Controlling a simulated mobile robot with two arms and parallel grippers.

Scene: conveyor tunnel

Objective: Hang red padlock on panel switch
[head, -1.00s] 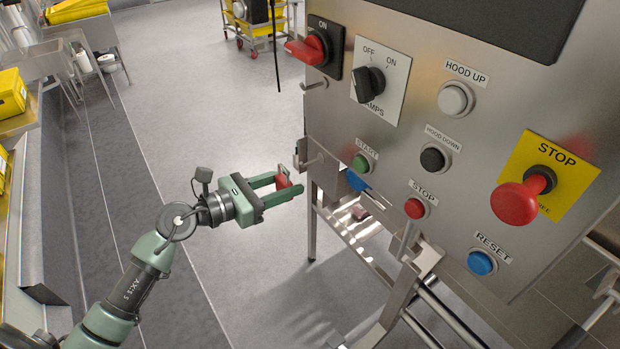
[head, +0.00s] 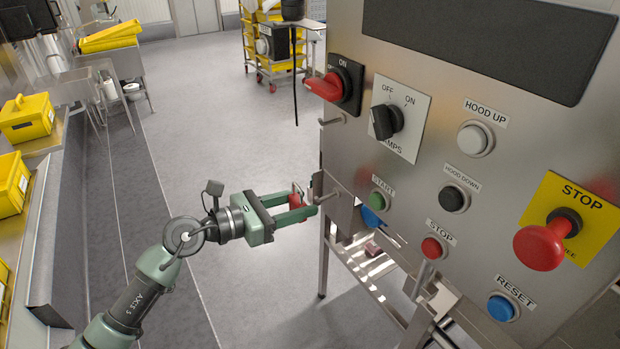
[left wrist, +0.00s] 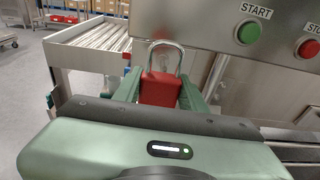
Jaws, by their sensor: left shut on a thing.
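The red padlock (left wrist: 159,89) is between my left gripper's fingers in the left wrist view, its silver shackle (left wrist: 165,45) pointing up and away. My left gripper (head: 300,208) is shut on it, left of the panel's lower left edge in the head view; there the fingers partly hide the padlock (head: 298,200). The panel switch with the red handle (head: 325,87) on a black plate (head: 350,82) is at the panel's upper left, marked ON. The gripper is below and left of this switch, apart from it. My right gripper is not in view.
The steel panel (head: 440,150) also carries a black lamps switch (head: 387,121), a red STOP knob (head: 540,247) and several push buttons. Small metal pegs (head: 332,121) stick out at its left edge. Open floor (head: 240,130) lies to the left.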

